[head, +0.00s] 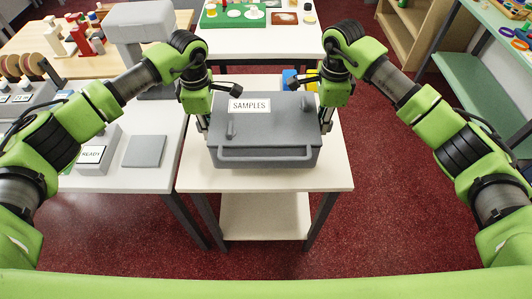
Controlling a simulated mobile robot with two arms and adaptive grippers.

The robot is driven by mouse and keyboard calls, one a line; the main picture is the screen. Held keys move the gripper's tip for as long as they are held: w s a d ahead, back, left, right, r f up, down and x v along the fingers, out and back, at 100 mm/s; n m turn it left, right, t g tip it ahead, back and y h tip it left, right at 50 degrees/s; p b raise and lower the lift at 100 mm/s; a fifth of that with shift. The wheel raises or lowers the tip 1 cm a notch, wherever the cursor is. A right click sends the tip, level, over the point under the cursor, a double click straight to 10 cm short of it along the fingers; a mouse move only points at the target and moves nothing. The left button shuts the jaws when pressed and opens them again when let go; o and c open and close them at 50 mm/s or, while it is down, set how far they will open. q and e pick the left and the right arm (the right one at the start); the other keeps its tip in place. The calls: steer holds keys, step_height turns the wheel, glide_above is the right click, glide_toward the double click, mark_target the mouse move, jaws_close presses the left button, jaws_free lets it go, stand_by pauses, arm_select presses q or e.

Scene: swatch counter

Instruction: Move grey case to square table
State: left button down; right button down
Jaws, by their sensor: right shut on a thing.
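The grey case (265,158), with a white SAMPLES label and a front handle, is level over the small white-topped table (330,178) in front of me. I cannot tell whether its base touches the tabletop. My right gripper (326,126) is shut on the case's right side. My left gripper (204,124) is at the case's left side, pointing down. Its fingertips are partly hidden and I cannot tell whether they are closed on the case.
A white counter (150,178) adjoins on the left, with a READY block (94,155) and a grey pad (145,151). A back table holds a green tray (232,16). Blue and yellow items show behind the case. Shelves (412,30) stand right; red floor is open at front right.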

arm_select(q)
steer(key=shift+r, duration=0.2)
arm_select(e)
steer(key=shift+r, duration=0.2)
arm_select(q)
steer(key=shift+f, duration=0.1)
arm_select(e)
steer(key=shift+f, duration=0.15)
